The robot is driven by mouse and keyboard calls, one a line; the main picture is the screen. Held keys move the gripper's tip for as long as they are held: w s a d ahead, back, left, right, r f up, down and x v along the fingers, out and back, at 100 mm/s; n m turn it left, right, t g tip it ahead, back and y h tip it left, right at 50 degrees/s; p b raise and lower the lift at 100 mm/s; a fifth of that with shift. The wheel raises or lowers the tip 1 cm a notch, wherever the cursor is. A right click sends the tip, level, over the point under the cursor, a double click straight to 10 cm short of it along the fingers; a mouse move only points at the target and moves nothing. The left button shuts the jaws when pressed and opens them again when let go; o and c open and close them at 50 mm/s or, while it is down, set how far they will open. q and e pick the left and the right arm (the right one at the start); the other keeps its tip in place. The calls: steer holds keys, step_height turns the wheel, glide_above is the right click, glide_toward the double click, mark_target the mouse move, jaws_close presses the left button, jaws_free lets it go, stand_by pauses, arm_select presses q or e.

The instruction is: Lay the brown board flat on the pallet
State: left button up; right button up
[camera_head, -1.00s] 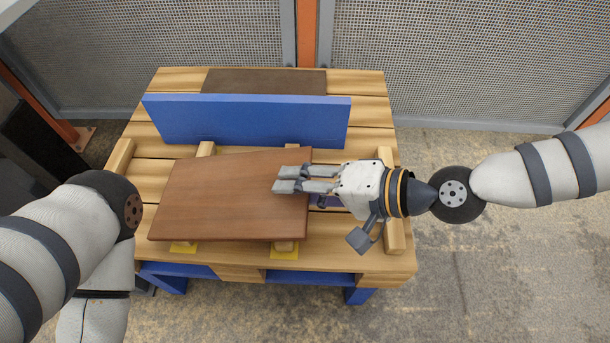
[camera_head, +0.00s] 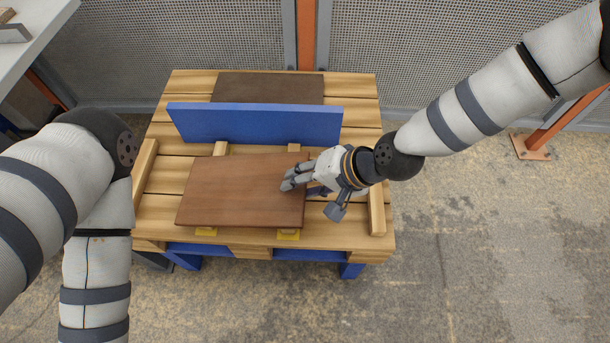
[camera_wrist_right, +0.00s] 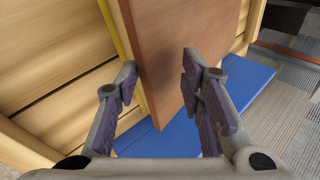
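The brown board (camera_head: 235,190) is on the wooden pallet (camera_head: 345,236). It appears tilted, its near edge by two yellow pieces (camera_head: 288,234) and wooden battens showing behind its far edge. My right gripper (camera_head: 292,180) is at the board's right edge in the head view. In the right wrist view its two fingers (camera_wrist_right: 158,85) are well apart, with part of the brown board (camera_wrist_right: 180,35) between and beyond them. The right finger overlaps the board's face; I cannot tell whether either finger touches it. My left gripper is out of view; only its arm shows at left.
A blue board (camera_head: 255,124) stands steeply behind the brown one. A dark flat rectangle (camera_head: 268,88) lies at the pallet's back. A wooden bar (camera_head: 377,208) runs along the right side, another (camera_head: 144,172) along the left. Mesh panels (camera_head: 190,40) stand behind the pallet.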

steer(key=shift+w+r+h+p, duration=0.1)
steer(key=shift+r+h+p, duration=0.3)
steer(key=shift+h+p, duration=0.25)
steer(key=shift+d+f+g, duration=0.1)
steer(key=shift+f+g, duration=0.1)
steer(key=shift+g, duration=0.1)
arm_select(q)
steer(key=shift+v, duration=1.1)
arm_select(e)
steer(key=d, duration=0.1)
steer(key=d+r+p, duration=0.1)
steer(key=s+d+p, duration=0.1)
steer(key=shift+r, duration=0.25)
steer(key=shift+o, duration=0.6)
steer(key=shift+s+a+f, duration=0.1)
steer(key=shift+s+f, duration=0.05)
steer(key=shift+f, duration=0.05)
steer(key=o, duration=0.4)
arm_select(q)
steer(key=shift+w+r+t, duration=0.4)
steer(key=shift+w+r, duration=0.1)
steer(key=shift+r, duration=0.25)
arm_select(e)
steer(key=shift+o, duration=0.2)
